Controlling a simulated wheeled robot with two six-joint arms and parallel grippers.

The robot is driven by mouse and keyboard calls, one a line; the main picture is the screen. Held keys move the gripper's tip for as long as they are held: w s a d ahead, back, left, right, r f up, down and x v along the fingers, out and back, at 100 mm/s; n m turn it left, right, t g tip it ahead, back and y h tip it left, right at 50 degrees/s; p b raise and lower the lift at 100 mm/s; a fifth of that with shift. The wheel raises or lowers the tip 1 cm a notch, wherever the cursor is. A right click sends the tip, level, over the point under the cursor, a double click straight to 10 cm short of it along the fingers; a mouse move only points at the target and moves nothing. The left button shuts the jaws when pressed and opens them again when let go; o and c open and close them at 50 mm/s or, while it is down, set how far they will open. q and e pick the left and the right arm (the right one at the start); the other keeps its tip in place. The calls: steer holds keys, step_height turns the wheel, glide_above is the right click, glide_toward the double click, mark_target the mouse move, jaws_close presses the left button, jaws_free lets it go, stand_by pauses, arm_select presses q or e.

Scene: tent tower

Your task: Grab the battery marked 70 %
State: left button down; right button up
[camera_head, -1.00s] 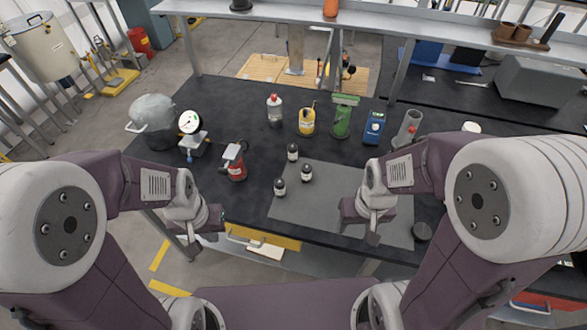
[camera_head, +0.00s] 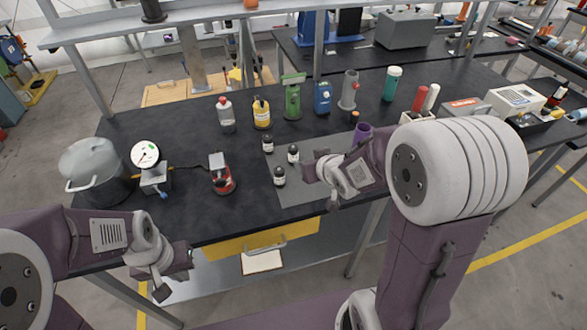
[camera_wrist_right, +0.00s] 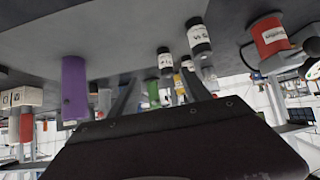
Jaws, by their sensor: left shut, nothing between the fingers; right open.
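Three small dark cylinders with white labels stand on the table: a back one (camera_head: 267,144), a right one (camera_head: 293,154) and a front one (camera_head: 279,176). Their label text is too small to read in the head view. In the right wrist view, labelled dark cylinders hang upside down, the nearest one (camera_wrist_right: 198,40) large, with unclear lettering; I cannot tell which is marked 70 %. My right gripper (camera_head: 310,170) is beside the right cylinder, its fingers partly hidden; the wrist view shows them spread (camera_wrist_right: 160,95) and empty. My left gripper (camera_head: 178,272) is shut and empty off the table's front edge.
A purple cylinder (camera_head: 361,134) stands just behind my right wrist. A red device (camera_head: 221,178), a gauge (camera_head: 146,155) and a pot (camera_head: 92,168) are to the left. The grey mat (camera_head: 300,190) lies under the cylinders.

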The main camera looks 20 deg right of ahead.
mark_target(295, 153)
steer(key=w+f+t+b, duration=0.1)
steer(key=b, duration=0.1)
steer(key=w+f+t+b, duration=0.1)
steer(key=b, duration=0.1)
steer(key=w+a+f+n+y+b, duration=0.1)
steer(key=w+b, duration=0.1)
steer(key=shift+f+t, duration=0.15)
steer(key=shift+t, duration=0.25)
steer(key=shift+w+d, duration=0.2)
steer(key=shift+r, duration=0.2)
steer(key=x, duration=0.3)
steer(key=shift+w+a+b, duration=0.15)
steer(key=shift+b, duration=0.15)
steer(key=shift+w+f, duration=0.2)
steer(key=shift+w, duration=0.2)
steer(key=x, duration=0.5)
steer(key=shift+f, duration=0.1)
steer(key=shift+s, duration=0.2)
steer(key=shift+c, duration=1.2)
arm_select(q)
step_height(295, 153, down, 9)
steer(key=shift+a, duration=0.3)
arm_select(e)
jaws_close()
